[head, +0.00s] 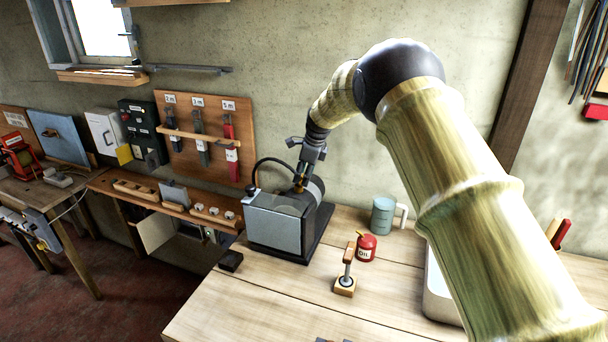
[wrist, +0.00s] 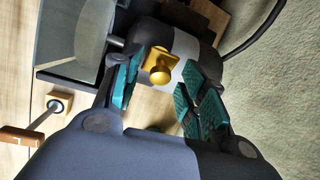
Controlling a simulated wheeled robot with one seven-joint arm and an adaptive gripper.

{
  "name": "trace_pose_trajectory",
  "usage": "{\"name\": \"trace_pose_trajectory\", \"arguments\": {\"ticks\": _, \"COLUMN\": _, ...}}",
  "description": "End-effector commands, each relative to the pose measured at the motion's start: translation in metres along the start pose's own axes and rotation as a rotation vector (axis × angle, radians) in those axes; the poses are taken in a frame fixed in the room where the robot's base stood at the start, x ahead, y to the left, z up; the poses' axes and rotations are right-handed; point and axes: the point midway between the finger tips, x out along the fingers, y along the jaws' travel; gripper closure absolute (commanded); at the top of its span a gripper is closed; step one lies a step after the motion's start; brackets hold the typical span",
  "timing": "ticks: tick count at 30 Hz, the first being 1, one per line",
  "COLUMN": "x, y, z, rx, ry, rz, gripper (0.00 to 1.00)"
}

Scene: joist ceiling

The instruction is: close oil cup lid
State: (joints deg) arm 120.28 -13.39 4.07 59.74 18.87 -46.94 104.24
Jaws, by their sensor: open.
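The brass oil cup (wrist: 158,65) sits on top of the dark motor housing (wrist: 193,42) of a bench machine, and its rounded top faces the wrist camera. In the head view the oil cup (head: 298,186) is a small yellow spot below my gripper (head: 300,177), partly hidden by the fingers. In the wrist view my gripper (wrist: 162,72) is open, with one teal-padded finger on each side of the brass cup. Gaps show between the cup and both pads. I cannot tell whether its lid stands open or closed.
The machine has a grey box-shaped guard (head: 273,230) and a black cable (head: 262,163). A red oil can (head: 367,248), a blue-grey mug (head: 383,215) and a wooden-handled tool (head: 346,278) stand to its right. The bench front (head: 250,305) is mostly clear.

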Motion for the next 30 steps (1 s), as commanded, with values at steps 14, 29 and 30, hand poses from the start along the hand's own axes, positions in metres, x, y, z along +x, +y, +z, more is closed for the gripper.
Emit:
{"name": "trace_pose_trajectory", "arguments": {"ticks": 14, "x": -0.068, "y": -0.001, "z": 0.0, "rx": 0.0, "ry": 0.0, "rz": -0.002, "gripper": 0.58}}
{"name": "trace_pose_trajectory", "arguments": {"ticks": 29, "x": -0.118, "y": 0.0, "z": 0.0, "rx": 0.0, "ry": 0.0, "rz": 0.001, "gripper": 0.58}}
{"name": "trace_pose_trajectory", "arguments": {"ticks": 30, "x": -0.119, "y": 0.0, "z": 0.0, "rx": 0.0, "ry": 0.0, "rz": 0.001, "gripper": 0.58}}
